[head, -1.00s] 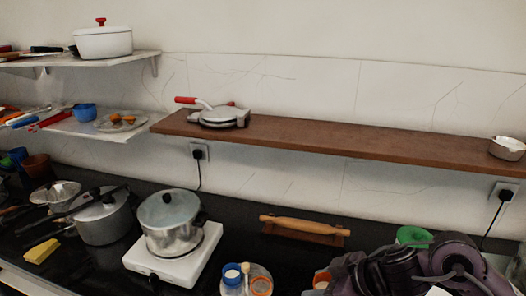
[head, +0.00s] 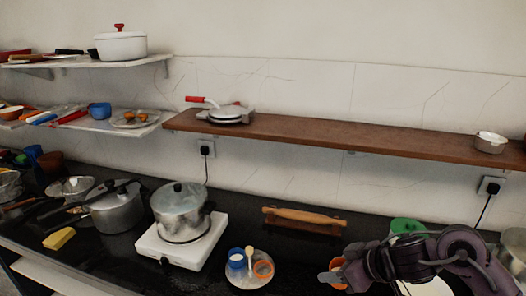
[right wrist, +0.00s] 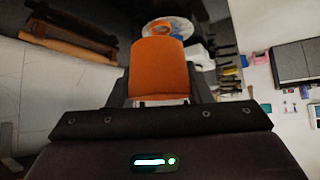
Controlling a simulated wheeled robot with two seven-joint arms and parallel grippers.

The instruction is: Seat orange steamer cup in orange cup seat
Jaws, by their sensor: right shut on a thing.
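The orange steamer cup (right wrist: 158,68) is held between the fingers of my right gripper (right wrist: 160,92) and fills the middle of the right wrist view. In the head view, my right gripper (head: 334,277) is at the lower right, with part of the orange cup (head: 340,267) showing beside its fingertip. An orange ring (head: 263,269), which looks like the orange cup seat, is on a small round plate (head: 245,283) to the left of the gripper. The cup is apart from the ring. My left gripper is out of view.
A blue-and-white cup (head: 236,259) and a wooden spoon (head: 250,258) are on the plate. A pot (head: 180,216) on a white stove (head: 156,245) stands left. A rolling pin (head: 302,215) lies behind, and a green bowl (head: 405,226) is behind my right arm.

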